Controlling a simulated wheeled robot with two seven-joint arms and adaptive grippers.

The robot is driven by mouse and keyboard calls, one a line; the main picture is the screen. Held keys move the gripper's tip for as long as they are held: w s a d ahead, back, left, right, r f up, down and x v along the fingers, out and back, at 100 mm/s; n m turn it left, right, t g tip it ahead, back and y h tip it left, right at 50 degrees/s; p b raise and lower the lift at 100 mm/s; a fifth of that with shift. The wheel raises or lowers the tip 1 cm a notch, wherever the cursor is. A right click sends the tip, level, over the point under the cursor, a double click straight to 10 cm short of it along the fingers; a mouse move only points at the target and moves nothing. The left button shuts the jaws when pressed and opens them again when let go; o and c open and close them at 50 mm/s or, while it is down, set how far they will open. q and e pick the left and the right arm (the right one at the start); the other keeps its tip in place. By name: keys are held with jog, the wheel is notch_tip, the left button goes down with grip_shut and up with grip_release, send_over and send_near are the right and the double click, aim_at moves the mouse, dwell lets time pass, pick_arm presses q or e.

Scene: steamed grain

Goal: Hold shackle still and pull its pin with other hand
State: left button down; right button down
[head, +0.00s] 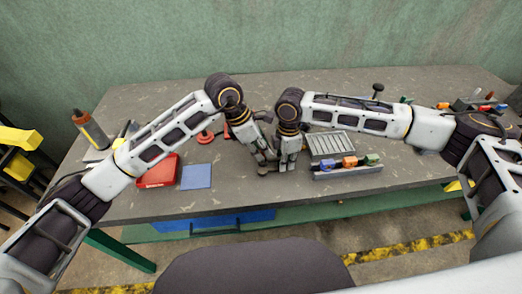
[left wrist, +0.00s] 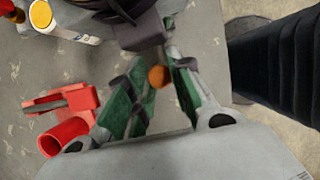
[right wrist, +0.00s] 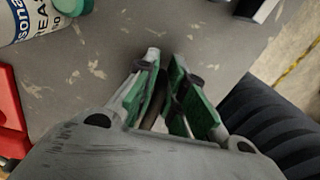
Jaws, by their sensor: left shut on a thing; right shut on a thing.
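My left gripper (head: 266,165) and right gripper (head: 284,168) are close together over the middle of the bench. In the left wrist view an orange, round end, seemingly the pin's head (left wrist: 158,77), sits between the left gripper's green-padded fingers. In the right wrist view a dark, narrow, curved piece, seemingly part of the shackle (right wrist: 160,112), lies between the right gripper's green-padded fingers. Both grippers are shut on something. The fingers hide most of the shackle, and I cannot tell how far the pin sits in it.
A red tray (head: 158,172) and a blue plate (head: 196,176) lie left of the grippers. A ribbed grey tray (head: 330,146) and a holder with coloured blocks (head: 347,171) stand close on the right. A bottle (head: 90,130) stands at the far left. The bench front is fairly clear.

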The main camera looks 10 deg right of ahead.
aim_at(261, 151)
pick_arm(q)
jog(key=shift+r, duration=2)
pick_arm(e)
jog(key=shift+s+f, duration=0.1)
pick_arm(q)
jog(key=shift+s, duration=0.1)
pick_arm(e)
jog(key=c, duration=1.4)
grip_release()
jog(key=shift+c, duration=0.2)
jog(key=shift+r, duration=0.2)
notch_tip(261, 151, up, 12)
jog(key=w, duration=0.1)
jog(key=shift+f, duration=0.2)
